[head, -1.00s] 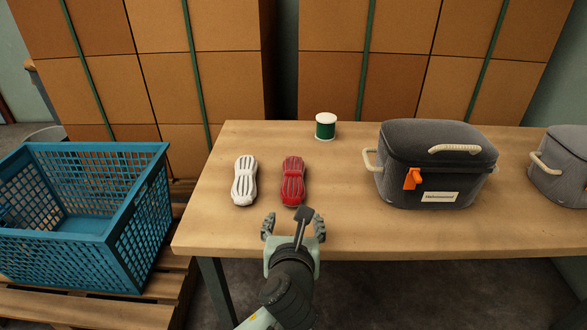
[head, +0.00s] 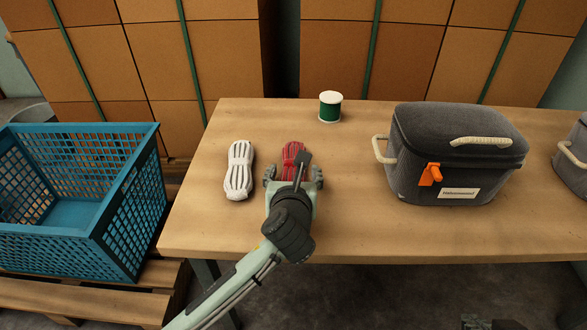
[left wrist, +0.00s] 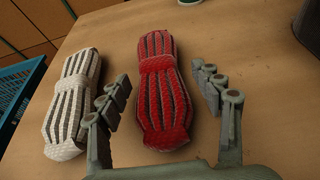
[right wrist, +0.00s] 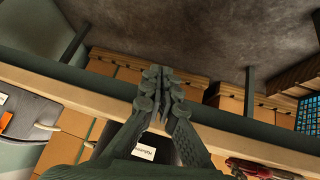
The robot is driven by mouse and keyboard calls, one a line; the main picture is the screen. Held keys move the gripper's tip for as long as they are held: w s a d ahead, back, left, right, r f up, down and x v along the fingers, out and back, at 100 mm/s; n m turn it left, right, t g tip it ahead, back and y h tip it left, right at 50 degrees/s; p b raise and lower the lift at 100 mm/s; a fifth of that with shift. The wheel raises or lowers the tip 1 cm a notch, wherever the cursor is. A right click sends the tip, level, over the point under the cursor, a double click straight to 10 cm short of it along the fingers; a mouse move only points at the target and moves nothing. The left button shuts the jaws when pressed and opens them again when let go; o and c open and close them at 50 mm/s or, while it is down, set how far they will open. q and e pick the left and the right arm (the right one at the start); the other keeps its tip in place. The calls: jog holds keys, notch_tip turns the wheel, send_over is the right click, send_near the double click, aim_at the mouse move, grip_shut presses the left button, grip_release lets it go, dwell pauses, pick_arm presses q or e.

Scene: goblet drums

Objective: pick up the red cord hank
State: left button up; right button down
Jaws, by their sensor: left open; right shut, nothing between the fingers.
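The red cord hank (head: 291,152) lies on the table, its near part hidden behind my left gripper (head: 294,180) in the head view. In the left wrist view the red hank (left wrist: 160,100) lies lengthwise between the spread fingers of my left gripper (left wrist: 163,90). The gripper is open, with a finger on either side and gaps to the hank.
A white cord hank (head: 239,170) lies left of the red one, close to the left finger. A green spool (head: 330,106) stands behind. A dark grey box (head: 450,150) stands to the right. A blue crate (head: 125,215) stands left of the wooden table (head: 350,225).

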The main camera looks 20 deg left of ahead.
aim_at(293, 167)
pick_arm(q)
jog(key=x, duration=0.3)
jog(key=shift+w+a, duration=0.1)
jog(key=shift+w, duration=0.05)
jog(key=c, duration=1.3)
pick_arm(e)
jog(key=shift+t+y, duration=0.4)
jog(key=shift+t, duration=0.5)
jog(key=w+a+r, duration=0.2)
jog(key=shift+w+a, duration=0.3)
jog(key=shift+w, duration=0.05)
pick_arm(q)
jog(key=shift+r, duration=0.2)
